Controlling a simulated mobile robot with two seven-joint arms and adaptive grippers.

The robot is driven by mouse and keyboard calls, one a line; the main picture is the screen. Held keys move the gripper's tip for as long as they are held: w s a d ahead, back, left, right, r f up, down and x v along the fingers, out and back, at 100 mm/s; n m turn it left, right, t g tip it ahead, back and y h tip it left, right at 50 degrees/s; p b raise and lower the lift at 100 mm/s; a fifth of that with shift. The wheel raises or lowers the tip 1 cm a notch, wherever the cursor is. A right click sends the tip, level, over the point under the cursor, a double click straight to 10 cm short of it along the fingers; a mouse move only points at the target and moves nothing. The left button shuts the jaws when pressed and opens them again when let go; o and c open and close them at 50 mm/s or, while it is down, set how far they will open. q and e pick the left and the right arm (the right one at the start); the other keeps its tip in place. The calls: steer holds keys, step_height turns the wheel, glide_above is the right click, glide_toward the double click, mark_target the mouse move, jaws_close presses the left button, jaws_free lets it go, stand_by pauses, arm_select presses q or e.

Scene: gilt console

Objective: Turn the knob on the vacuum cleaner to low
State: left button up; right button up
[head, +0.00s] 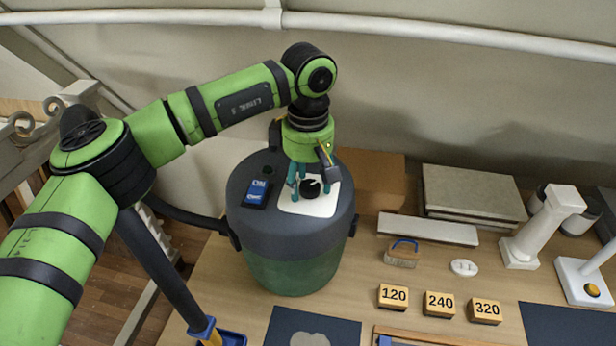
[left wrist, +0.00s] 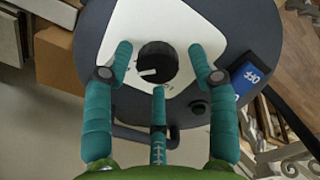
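The vacuum cleaner (head: 295,262) is a green drum with a dark grey lid, standing upright on the wooden bench. Its black knob (head: 311,187) sits on a white plate (head: 318,207) on the lid. In the left wrist view the knob (left wrist: 157,62) has a white pointer mark toward the left of the picture. Plate markings are too small to read. My left gripper (head: 312,183) points down over the knob. Its three teal fingers (left wrist: 158,80) are spread around the knob, with visible gaps on both sides. My right gripper is not in view.
A blue rocker switch (head: 257,193) sits on the lid left of the plate. Number blocks (head: 439,304), a brush (head: 402,253), a white bar (head: 428,230) and stacked boxes (head: 478,192) stand to the right. A dark hose (head: 190,217) leaves the lid on the left.

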arm_select(q)
steer(key=c, duration=0.7)
steer(key=shift+c, duration=0.2)
steer(key=n+b, duration=0.2)
steer(key=b, duration=0.1)
steer(key=shift+f+n, duration=0.2)
steer(key=shift+n, duration=0.2)
steer(key=n+b, duration=0.2)
steer(key=shift+n, duration=0.3)
steer(key=n+b, duration=0.2)
steer(key=shift+a+n, duration=0.1)
steer(key=shift+n, duration=0.3)
steer(key=n+b, duration=0.2)
steer(key=n, duration=0.1)
steer(key=shift+s+n, duration=0.1)
steer(key=shift+n, duration=0.2)
steer(key=n+b, duration=0.1)
steer(key=n, duration=0.3)
steer(key=shift+s, duration=0.1)
steer(key=shift+n+b, duration=0.55)
steer(key=shift+n, duration=0.35)
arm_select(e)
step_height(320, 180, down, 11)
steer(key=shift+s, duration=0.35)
arm_select(q)
steer(key=shift+s+f+n, duration=0.1)
steer(key=shift+n, duration=0.2)
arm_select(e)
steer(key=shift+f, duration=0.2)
